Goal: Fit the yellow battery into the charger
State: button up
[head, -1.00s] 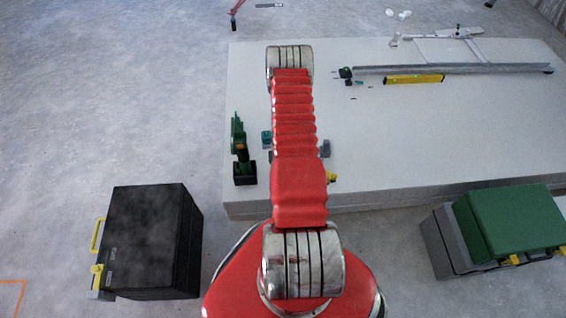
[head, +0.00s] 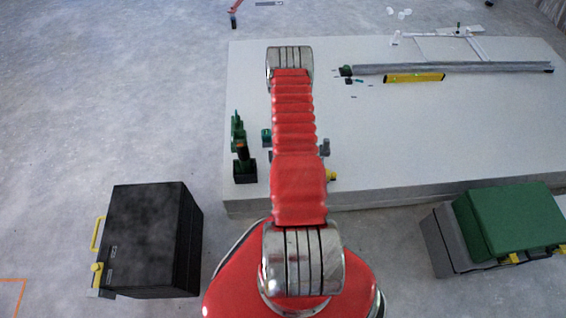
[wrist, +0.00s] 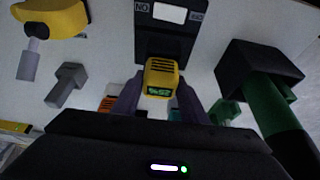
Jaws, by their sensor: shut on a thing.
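The yellow battery (wrist: 160,78), with dark slots on top and a small lit green display, is between the two dark fingers of my gripper (wrist: 158,102) in the wrist view. My gripper is shut on it. The dark charger (wrist: 166,42), with a pale label and lettering, lies just beyond the battery at the top of the wrist view. The battery overlaps the charger's near edge in the picture; I cannot tell whether they touch. In the head view my red arm hides the battery, charger and gripper.
A green drill (head: 242,165) stands left of my arm on the white panel stack (head: 420,130); it is on the right in the wrist view (wrist: 268,100). A yellow tool (wrist: 52,18) and a grey piece (wrist: 66,84) lie left in the wrist view. A yellow level (head: 414,78) lies farther back.

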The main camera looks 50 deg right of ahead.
jog(key=o, duration=1.3)
jog(key=shift+c, duration=0.2)
jog(key=shift+r, duration=0.1)
jog(key=v, duration=1.3)
jog(key=shift+s+r, duration=0.15)
jog(key=shift+r, duration=0.05)
